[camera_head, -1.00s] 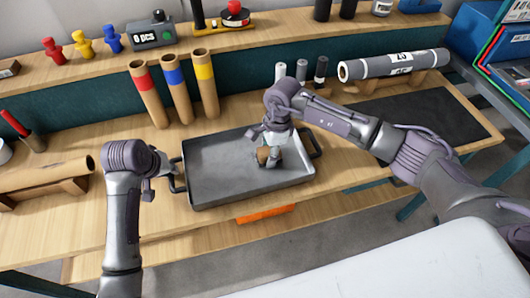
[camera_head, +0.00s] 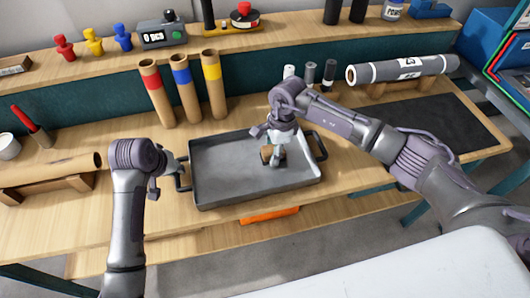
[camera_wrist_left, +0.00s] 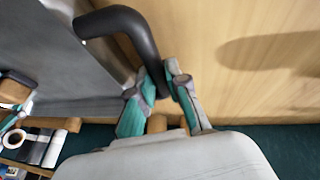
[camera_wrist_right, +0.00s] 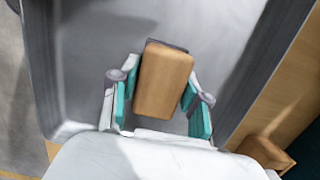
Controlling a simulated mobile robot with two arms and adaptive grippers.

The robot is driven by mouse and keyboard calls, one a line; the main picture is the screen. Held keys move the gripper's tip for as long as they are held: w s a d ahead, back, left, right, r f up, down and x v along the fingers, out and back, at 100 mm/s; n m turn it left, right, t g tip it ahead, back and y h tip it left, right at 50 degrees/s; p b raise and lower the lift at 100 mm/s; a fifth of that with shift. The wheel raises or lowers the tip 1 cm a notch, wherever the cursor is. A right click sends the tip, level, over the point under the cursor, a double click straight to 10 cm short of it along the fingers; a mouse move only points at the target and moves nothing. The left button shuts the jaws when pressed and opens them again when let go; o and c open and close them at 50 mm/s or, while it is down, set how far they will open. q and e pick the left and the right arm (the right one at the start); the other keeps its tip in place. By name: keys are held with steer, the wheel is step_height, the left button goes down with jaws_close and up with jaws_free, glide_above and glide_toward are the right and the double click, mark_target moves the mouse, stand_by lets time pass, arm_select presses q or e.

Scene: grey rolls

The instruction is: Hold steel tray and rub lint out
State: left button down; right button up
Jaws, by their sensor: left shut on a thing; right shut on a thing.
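The steel tray (camera_head: 225,170) is a shallow grey pan with dark loop handles, lying on the wooden bench. My left gripper (camera_head: 176,167) is shut on its left handle; the left wrist view shows the fingers (camera_wrist_left: 166,88) around the end of the black handle (camera_wrist_left: 128,28). My right gripper (camera_head: 272,158) is inside the tray, right of its middle. It is shut on a brown wooden block (camera_wrist_right: 163,82), with a finger on each side. A dark edge shows at the block's far end. The block's underside is hidden, and I cannot make out any lint.
Cardboard tubes with red, blue and yellow bands (camera_head: 183,88) stand behind the tray. A grey roll (camera_head: 402,69) lies at the back right near a dark mat (camera_head: 440,130). A cardboard roll (camera_head: 50,172) rests on a wooden cradle at left. An orange item (camera_head: 270,214) is below the bench's front edge.

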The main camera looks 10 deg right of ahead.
mark_target(259, 161)
steer(key=shift+d, duration=0.55)
steer(key=a, duration=0.5)
step_height(259, 161, up, 8)
stand_by(0.5)
arm_select(q)
steer(key=c, duration=1.1)
jaws_free()
steer(key=shift+o, duration=0.2)
